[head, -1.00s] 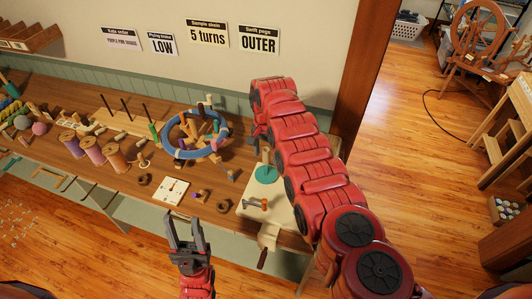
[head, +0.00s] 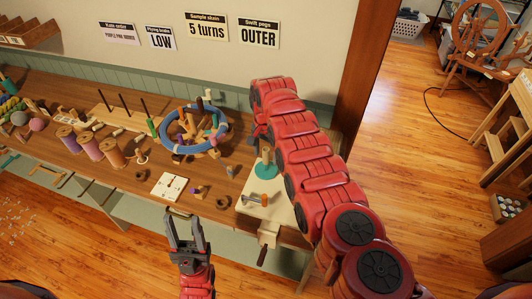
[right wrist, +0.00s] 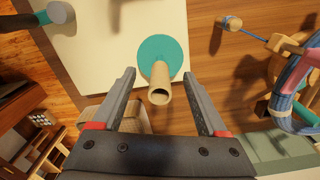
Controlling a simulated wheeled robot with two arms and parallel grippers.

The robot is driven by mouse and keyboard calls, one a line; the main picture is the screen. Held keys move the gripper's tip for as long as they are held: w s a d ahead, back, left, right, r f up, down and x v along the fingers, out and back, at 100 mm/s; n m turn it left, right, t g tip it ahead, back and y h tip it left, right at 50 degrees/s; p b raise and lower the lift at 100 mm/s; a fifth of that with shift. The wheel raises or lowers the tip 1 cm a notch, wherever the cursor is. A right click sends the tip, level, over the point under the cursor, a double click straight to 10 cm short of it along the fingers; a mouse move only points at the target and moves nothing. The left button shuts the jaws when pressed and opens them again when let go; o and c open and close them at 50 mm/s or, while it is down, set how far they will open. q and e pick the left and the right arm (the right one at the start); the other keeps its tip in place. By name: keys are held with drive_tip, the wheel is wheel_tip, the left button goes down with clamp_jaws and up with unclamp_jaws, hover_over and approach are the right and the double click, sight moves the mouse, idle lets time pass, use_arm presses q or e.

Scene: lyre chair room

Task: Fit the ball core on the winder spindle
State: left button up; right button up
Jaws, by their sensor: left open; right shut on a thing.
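The ball core, a hollow tan tube (right wrist: 160,85), stands over the round teal plate (right wrist: 172,52) of the winder. The plate also shows in the head view (head: 265,171), with the tan tube (head: 266,155) upright on it. The spindle is hidden. My right gripper (right wrist: 160,75) is around the tube from above and shut on it, though where the fingers touch it is not clear in the right wrist view. In the head view my right arm partly covers this spot. My left gripper (head: 186,232) is open and empty in front of the table.
The winder's pale board (head: 280,205) is at the table's right end. A blue ring (head: 165,141) with pegs stands to its left. A white square plate with a dial (head: 168,186) and several spools (head: 114,154) are further left. A wooden post (head: 360,70) rises behind my right arm.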

sight(266, 161)
drive_tip(key=shift+f+b, duration=1.9)
drive_tip(key=shift+f, duration=0.15)
drive_tip(key=shift+r, duration=0.1)
drive_tip(key=o, duration=1.2)
